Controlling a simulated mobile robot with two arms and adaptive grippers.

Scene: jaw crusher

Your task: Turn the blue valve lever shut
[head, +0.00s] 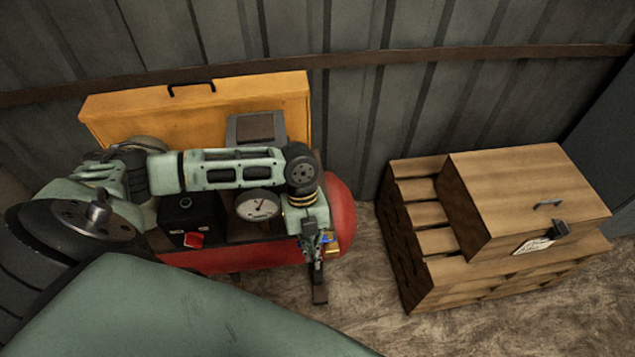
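The blue valve lever (329,239) is a small spot of blue beside a brass fitting (333,250), at the right end of a red tank (340,205). My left gripper (318,280) points down at that end of the tank, right next to the lever, and partly covers it. I cannot tell whether the gripper touches the lever. Its fingers look narrow and dark here, and their opening is not clear. My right gripper is not in view.
A round gauge (257,205) and a black box with a red switch (192,220) sit on the tank. A yellow case (200,105) stands behind. A wooden box (525,195) rests on a pallet stack (415,215) at right, with bare floor between.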

